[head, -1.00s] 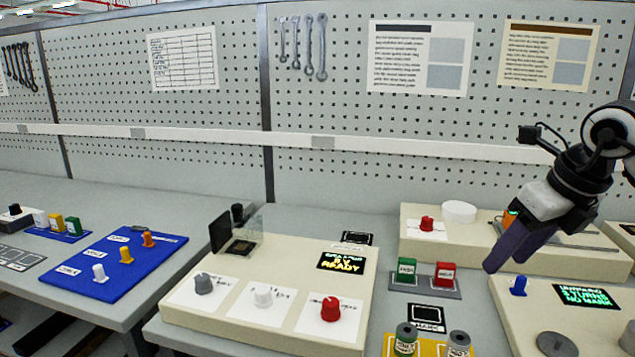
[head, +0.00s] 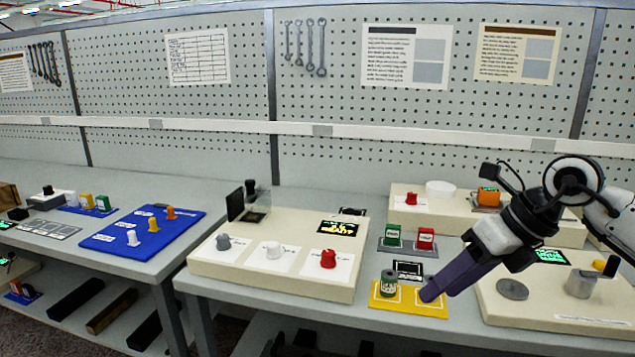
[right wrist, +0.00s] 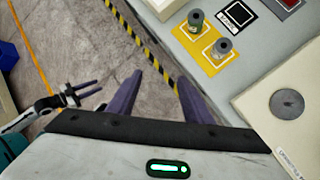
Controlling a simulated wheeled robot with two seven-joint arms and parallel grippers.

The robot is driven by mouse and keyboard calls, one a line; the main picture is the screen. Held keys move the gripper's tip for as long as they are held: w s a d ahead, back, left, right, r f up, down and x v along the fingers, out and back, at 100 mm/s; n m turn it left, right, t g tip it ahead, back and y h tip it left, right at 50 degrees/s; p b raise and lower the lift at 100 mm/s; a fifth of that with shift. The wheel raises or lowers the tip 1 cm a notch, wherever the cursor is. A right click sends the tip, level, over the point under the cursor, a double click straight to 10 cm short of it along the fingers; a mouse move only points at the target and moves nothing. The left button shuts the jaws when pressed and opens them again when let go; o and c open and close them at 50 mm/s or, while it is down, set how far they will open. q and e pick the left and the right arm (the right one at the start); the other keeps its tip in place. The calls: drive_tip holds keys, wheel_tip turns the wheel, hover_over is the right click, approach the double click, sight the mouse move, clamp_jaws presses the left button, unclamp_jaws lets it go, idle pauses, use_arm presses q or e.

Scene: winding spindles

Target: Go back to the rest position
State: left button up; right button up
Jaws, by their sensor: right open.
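My right gripper (head: 432,292) reaches in from the right, its purple fingers pointing down-left in front of the yellow mat (head: 410,310). In the right wrist view its fingers (right wrist: 158,88) are apart with only floor between them. A green-labelled spool (head: 388,284) stands on the mat. A grey spool (right wrist: 221,48) stands beside it in the right wrist view; in the head view my finger hides it. My left gripper (right wrist: 88,94) shows small at the left of the right wrist view, fingers apart and empty, over the floor.
A cream box with three knobs (head: 208,262) stands left of the mat. A cream winding station (head: 490,308) with a grey disc stands right. Green (head: 393,236) and red (head: 426,238) blocks sit behind the mat. Floor with striped tape (right wrist: 120,30) lies in front of the bench.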

drive_tip(key=s+a+f+m+y, duration=0.1)
drive_tip(key=s+a+m+y, duration=0.25)
drive_tip(key=a+y, duration=0.45)
drive_tip(key=s+a+f+m+y, duration=0.15)
drive_tip(key=s+a+y, duration=0.25)
drive_tip(key=a, duration=0.8)
drive_tip(key=d+f+m+t+h, duration=0.6)
drive_tip(key=f+m, duration=0.4)
drive_tip(key=m, duration=0.4)
drive_tip(key=d+f+m+t+h, duration=0.55)
drive_tip(key=f+m, duration=0.45)
drive_tip(key=m, duration=0.3)
drive_tip(key=s+d+f+m+g+h, duration=0.1)
drive_tip(key=s+d+f+m+g, duration=0.1)
drive_tip(key=s+f, duration=0.7)
drive_tip(key=s+d+f+m+g+h, duration=0.2)
drive_tip(key=s+f+m+g, duration=0.2)
drive_tip(key=s+f, duration=0.4)
drive_tip(key=shift+s+d+f+m, duration=0.15)
drive_tip(key=shift+s+f+m, duration=0.35)
drive_tip(key=shift+s, duration=0.55)
